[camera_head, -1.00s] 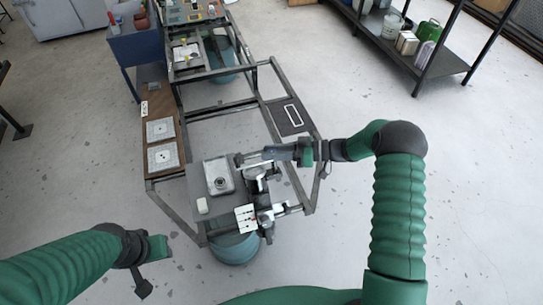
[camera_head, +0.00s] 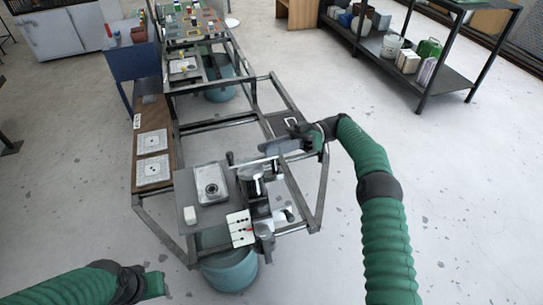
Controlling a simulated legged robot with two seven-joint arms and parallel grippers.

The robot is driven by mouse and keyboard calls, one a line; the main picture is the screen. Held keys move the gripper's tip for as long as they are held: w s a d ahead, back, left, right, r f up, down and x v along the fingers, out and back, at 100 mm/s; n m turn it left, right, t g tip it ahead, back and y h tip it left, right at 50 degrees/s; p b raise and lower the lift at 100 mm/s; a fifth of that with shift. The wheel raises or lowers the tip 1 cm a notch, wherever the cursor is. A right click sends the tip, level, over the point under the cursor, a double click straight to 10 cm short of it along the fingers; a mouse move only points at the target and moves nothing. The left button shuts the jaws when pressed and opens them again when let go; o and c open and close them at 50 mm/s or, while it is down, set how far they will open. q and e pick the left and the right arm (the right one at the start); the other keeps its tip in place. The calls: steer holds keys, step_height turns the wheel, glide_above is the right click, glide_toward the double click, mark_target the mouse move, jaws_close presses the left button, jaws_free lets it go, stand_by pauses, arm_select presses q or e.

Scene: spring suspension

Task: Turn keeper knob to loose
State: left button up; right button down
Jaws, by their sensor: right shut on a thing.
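The spring suspension mechanism (camera_head: 256,186), grey and dark metal, stands at the right side of a grey bench plate (camera_head: 190,180). My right gripper (camera_head: 264,149) reaches in from the right at the mechanism's far end. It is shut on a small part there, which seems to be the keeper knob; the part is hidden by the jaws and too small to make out. A white card with dark and red marks (camera_head: 240,228) is at the mechanism's near end. My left gripper (camera_head: 153,284) is low at the left, away from the bench; its jaws cannot be made out.
A metal box with a round top (camera_head: 211,184) and a small white block (camera_head: 190,215) are on the plate. A teal drum (camera_head: 229,270) stands below. Dark frame rails (camera_head: 322,185) run along the right. Open floor lies right of the bench.

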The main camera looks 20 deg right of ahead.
steer(key=shift+w+r, duration=0.1)
steer(key=shift+r, duration=0.05)
steer(key=c, duration=1.5)
jaws_free()
steer(key=o, duration=0.4)
steer(key=shift+w+d, duration=0.1)
